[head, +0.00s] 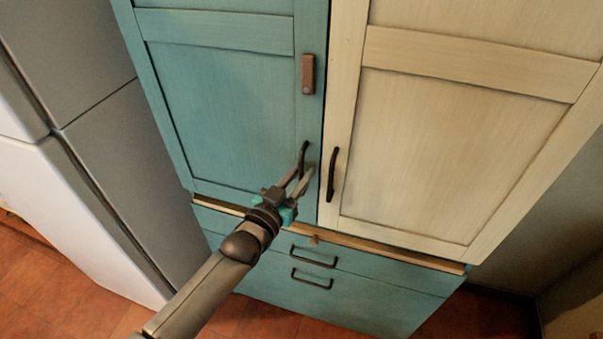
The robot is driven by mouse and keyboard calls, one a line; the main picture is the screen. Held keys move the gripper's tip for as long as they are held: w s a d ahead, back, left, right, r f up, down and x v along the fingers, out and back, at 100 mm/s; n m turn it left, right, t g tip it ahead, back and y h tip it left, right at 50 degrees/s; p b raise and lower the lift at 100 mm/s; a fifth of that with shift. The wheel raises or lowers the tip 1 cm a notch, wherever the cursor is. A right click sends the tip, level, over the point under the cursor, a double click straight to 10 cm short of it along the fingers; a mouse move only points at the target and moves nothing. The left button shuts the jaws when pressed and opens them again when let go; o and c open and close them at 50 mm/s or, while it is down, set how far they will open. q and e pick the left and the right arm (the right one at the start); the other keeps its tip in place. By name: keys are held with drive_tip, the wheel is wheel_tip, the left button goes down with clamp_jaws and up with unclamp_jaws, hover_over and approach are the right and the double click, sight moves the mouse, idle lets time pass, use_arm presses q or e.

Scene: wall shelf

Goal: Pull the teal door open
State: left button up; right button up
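The teal door (225,105) is the left upper door of the cabinet and stands closed against the frame. Its black upright handle (304,152) is near its lower right edge. My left gripper (306,172) reaches up from below to this handle. Its two fingers are apart, with the lower end of the handle at the fingertips. I cannot tell whether the handle lies between the fingers or whether they touch it. My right gripper is not in view.
A cream door (450,150) with its own black handle (333,175) is close on the right. Below are teal drawers (370,295) with black pulls. A brown latch piece (307,75) sits higher on the teal door. A grey-white fridge (95,150) stands close on the left.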

use_arm(q)
drive_tip(key=shift+w+d, duration=0.15)
clamp_jaws()
idle(1.4)
